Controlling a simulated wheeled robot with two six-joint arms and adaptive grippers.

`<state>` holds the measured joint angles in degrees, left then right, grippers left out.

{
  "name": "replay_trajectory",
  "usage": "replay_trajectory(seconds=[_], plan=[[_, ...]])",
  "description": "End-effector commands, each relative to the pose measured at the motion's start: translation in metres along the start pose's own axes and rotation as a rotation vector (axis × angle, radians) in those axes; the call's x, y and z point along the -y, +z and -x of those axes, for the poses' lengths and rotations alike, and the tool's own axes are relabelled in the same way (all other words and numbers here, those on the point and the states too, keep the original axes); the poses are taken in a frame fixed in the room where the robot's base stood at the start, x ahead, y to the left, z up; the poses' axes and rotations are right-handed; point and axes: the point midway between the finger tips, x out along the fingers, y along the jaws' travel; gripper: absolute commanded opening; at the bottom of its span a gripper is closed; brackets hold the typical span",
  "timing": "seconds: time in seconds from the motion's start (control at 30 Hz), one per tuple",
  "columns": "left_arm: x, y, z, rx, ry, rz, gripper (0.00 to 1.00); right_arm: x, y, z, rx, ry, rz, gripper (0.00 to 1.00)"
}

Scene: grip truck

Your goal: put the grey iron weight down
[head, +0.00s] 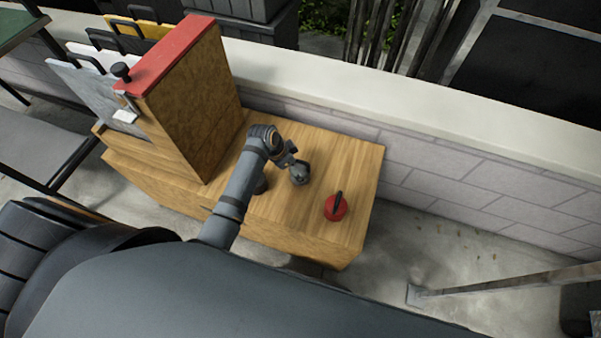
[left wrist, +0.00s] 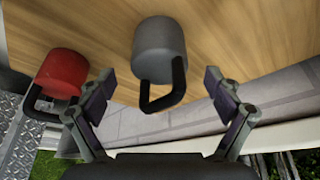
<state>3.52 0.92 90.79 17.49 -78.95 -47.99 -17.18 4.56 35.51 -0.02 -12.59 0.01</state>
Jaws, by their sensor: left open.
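In the left wrist view the grey weight (left wrist: 160,46) has a dark loop handle (left wrist: 163,106) pointing towards my gripper. My left gripper (left wrist: 157,82) is open, with one finger on each side of the handle and a visible gap to each. In the head view my left gripper (head: 292,162) is right at the grey weight and hides part of it. My right gripper is not in view.
A red weight (head: 336,208) with a dark handle stands to the right on the table (head: 312,228). A dark round thing (head: 261,186) is partly hidden by my arm. A tall wooden box with a red top (head: 172,55) stands left. A low wall (head: 440,170) runs behind.

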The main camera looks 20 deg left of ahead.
Motion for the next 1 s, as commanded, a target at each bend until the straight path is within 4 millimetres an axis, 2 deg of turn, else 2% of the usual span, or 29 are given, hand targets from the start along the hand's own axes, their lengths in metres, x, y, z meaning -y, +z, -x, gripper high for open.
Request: replay_trajectory(seconds=[0.1,0.2,0.3,0.5,0.57,1.0], plan=[[-0.001,-0.001,-0.025,0.001,0.002,0.0,0.91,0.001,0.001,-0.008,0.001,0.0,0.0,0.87],[-0.001,-0.001,-0.039,0.0,0.001,0.0,0.91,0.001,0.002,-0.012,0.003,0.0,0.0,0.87],[-0.001,-0.001,-0.046,0.001,0.001,0.0,0.91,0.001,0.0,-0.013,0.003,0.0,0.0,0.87],[-0.001,-0.001,-0.046,0.001,0.0,0.0,0.91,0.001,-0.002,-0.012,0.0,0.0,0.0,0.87],[-0.001,-0.001,-0.046,0.001,0.0,0.0,0.84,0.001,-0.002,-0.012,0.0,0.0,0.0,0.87],[-0.001,-0.001,-0.046,0.001,0.0,0.0,0.24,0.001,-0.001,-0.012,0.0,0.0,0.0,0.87]])
